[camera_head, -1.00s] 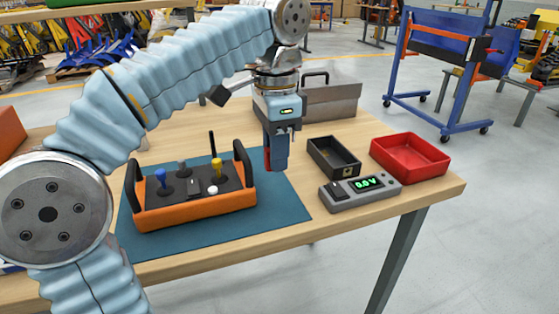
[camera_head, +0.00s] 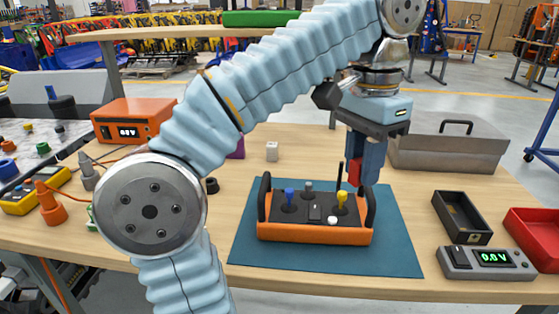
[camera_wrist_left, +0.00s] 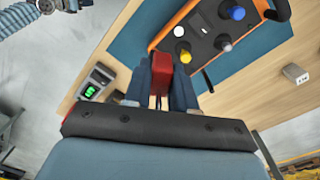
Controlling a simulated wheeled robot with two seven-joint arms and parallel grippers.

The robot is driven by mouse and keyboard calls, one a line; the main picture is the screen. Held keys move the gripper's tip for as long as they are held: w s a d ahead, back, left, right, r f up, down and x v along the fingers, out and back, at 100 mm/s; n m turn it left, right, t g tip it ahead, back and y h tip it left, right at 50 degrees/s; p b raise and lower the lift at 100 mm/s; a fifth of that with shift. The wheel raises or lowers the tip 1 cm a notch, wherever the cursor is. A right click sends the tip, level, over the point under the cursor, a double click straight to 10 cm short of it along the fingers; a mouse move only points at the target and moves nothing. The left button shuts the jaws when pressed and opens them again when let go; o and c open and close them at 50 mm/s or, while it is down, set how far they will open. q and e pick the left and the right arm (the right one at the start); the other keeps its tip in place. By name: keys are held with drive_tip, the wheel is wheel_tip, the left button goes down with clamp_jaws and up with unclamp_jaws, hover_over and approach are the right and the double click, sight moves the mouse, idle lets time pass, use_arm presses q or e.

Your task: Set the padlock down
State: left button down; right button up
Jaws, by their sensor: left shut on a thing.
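The padlock (camera_head: 354,171) shows as a small red block between the fingers of my left gripper (camera_head: 364,180). It also shows red in the left wrist view (camera_wrist_left: 161,76), gripped between the dark blue fingers of that gripper (camera_wrist_left: 162,92). The fingers hide part of it, and I cannot make out its shackle. The left gripper is shut on it, near the back right of the teal mat (camera_head: 398,245), beside the right handle of the orange control box (camera_head: 315,233). At the top left of the wrist view a ribbed sleeve of my other arm shows; its gripper's jaws are unclear.
A black open tray (camera_head: 462,218), a grey meter (camera_head: 488,263) and a red tray (camera_head: 533,238) stand at the right. A grey metal toolbox (camera_head: 447,152) is behind. A small white block (camera_head: 272,151) stands behind the mat. The mat's right part is bare.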

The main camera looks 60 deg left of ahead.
use_arm(q)
drive_tip(key=w+a+n, duration=0.2)
drive_tip(key=a+n, duration=0.9)
drive_tip(key=a, duration=0.3)
drive_tip(key=p, duration=0.1)
hover_over(306, 167)
drive_tip(key=f, duration=0.9)
drive_tip(key=shift+s+d+f, duration=0.1)
drive_tip(key=shift+s+d, duration=0.25)
drive_tip(key=shift+d, duration=0.05)
drive_tip(key=shift+w+a+f, duration=0.1)
drive_tip(key=shift+a+f, duration=0.05)
drive_tip(key=shift+f, duration=0.1)
drive_tip(key=shift+w+a+f, duration=0.1)
drive_tip(key=shift+f, duration=0.85)
drive_tip(key=shift+w+a+f, duration=0.1)
drive_tip(key=shift+f, duration=0.8)
drive_tip(key=shift+f, duration=0.1)
drive_tip(key=c, duration=0.9)
unclamp_jaws()
